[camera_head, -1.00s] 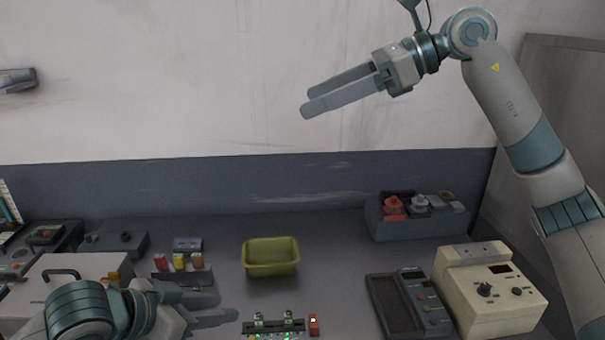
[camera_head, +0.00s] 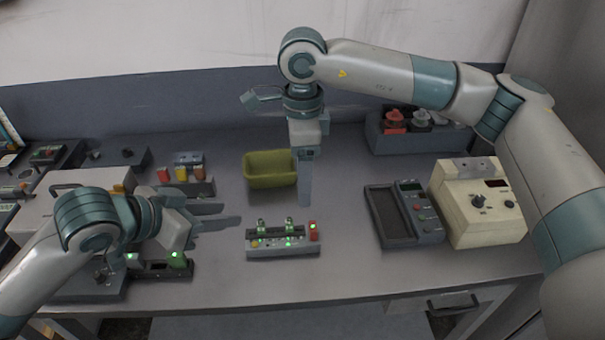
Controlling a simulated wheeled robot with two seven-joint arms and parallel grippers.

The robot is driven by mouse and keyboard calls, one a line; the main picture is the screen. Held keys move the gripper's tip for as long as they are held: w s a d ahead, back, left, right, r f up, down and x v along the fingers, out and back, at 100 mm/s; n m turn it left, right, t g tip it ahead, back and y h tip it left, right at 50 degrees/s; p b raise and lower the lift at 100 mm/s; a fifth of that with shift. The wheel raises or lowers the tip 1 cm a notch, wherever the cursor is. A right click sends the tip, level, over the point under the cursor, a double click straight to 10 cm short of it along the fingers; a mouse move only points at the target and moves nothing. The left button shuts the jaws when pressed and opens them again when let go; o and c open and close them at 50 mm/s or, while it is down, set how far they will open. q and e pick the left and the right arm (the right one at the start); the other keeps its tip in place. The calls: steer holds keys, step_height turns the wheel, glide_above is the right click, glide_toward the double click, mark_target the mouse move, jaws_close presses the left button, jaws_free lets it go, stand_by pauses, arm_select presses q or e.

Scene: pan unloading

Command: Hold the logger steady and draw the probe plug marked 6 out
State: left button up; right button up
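A low grey device (camera_head: 283,248), which I take to be the logger, sits near the table's front middle. It has green-lit parts on top and a red block (camera_head: 313,230) at its right end. Any number marks are too small to read, so I cannot tell which plug is 6. My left gripper (camera_head: 231,214) is open and empty, left of the device, with its fingers pointing right towards it. My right gripper (camera_head: 304,203) points down, above and behind the device and apart from it. Its fingers overlap in this view, so their gap is hidden.
A green bin (camera_head: 270,170) stands behind the device, just left of my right gripper. A dark handheld meter (camera_head: 403,213) and a cream instrument (camera_head: 478,205) stand to the right. A grey box with red and white items (camera_head: 376,135) is at the back right.

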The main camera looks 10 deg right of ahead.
mark_target(303, 236)
steer(key=shift+f, duration=0.1)
stand_by(0.3)
step_height(303, 236, down, 17)
steer(key=shift+f, duration=0.15)
stand_by(0.7)
